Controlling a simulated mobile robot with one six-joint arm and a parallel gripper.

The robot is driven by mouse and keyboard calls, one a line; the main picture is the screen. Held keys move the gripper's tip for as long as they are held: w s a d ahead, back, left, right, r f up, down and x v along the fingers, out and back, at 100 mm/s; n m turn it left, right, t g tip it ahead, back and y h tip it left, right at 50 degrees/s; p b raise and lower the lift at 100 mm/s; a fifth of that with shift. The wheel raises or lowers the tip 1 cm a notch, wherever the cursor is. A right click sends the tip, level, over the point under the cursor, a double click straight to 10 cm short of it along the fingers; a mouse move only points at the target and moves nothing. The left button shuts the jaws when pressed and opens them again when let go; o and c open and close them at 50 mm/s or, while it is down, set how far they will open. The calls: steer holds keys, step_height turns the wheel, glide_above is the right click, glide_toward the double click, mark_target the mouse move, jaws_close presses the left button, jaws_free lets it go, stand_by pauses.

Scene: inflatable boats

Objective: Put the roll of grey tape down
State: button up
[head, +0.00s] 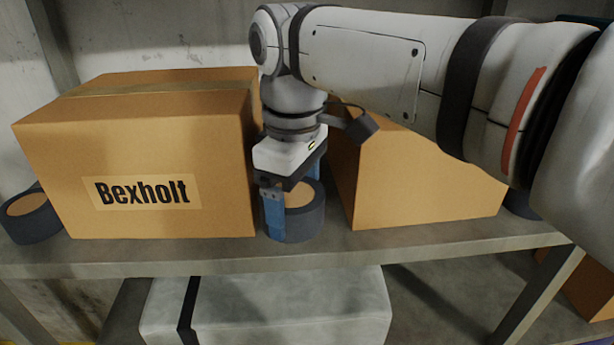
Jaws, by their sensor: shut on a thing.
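A roll of grey tape (306,217) sits at the shelf's surface in the gap between two cardboard boxes. My gripper (290,208) points down over it, with its blue fingers shut on the roll. One finger shows on the roll's left front; the other is mostly hidden behind. The roll looks level, and its lower edge is at or very near the shelf (330,247); I cannot tell whether it bears on it.
A cardboard box marked Bexholt (150,160) stands close on the left, another box (420,185) close on the right. A second dark tape roll (32,218) lies at the far left. A pale case (280,305) is below the shelf. The shelf's front strip is clear.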

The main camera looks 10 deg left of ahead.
mark_target(296, 196)
steer(key=w, duration=0.2)
steer(key=w+p, duration=0.1)
steer(key=w, duration=0.1)
steer(key=shift+a+r, duration=0.1)
steer(key=shift+a, duration=0.2)
steer(key=f, duration=0.3)
steer(key=shift+w+f+p, duration=0.1)
steer(key=shift+w+p, duration=0.2)
steer(key=shift+f, duration=0.25)
steer(key=shift+f, duration=0.2)
steer(key=o, duration=1)
steer(key=shift+o, duration=0.2)
steer(key=shift+r, duration=0.1)
